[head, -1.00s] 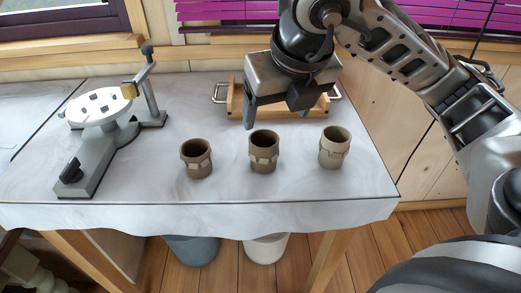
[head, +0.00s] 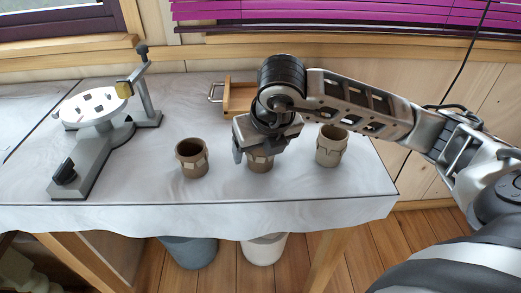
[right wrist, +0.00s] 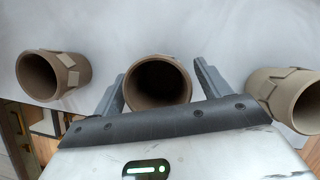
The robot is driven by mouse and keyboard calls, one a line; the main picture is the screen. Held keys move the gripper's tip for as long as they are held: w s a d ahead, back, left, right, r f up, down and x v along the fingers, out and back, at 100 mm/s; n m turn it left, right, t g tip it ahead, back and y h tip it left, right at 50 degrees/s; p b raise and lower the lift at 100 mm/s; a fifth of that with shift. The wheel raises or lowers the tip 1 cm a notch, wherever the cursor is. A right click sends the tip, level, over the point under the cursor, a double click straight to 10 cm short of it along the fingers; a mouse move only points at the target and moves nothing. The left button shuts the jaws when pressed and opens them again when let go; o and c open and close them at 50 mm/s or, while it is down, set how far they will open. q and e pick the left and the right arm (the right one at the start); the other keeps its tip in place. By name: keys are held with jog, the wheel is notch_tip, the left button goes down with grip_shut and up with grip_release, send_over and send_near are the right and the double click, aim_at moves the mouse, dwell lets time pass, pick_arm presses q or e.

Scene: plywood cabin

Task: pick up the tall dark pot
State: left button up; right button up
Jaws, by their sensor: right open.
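Three brown pots stand upright in a row on the cloth-covered table. The middle pot (head: 261,164) is dark and looks slightly taller than the dark left pot (head: 192,158); the right pot (head: 331,146) is lighter. My right gripper (head: 256,153) is open over the middle pot and hides its rim in the head view. In the right wrist view, the open gripper (right wrist: 160,74) has one finger on each side of the middle pot's dark mouth (right wrist: 157,82). Whether the fingers touch it is unclear. My left gripper is out of view.
A wooden tray (head: 238,98) with metal handles lies behind, partly hidden by my arm. A grey device with a round white plate (head: 92,106) stands at the left. The table's front edge is close to the pots. Two buckets (head: 190,250) stand below.

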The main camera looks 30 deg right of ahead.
jog(key=shift+f, duration=0.1)
jog(key=c, duration=1.2)
jog(key=shift+o, duration=0.2)
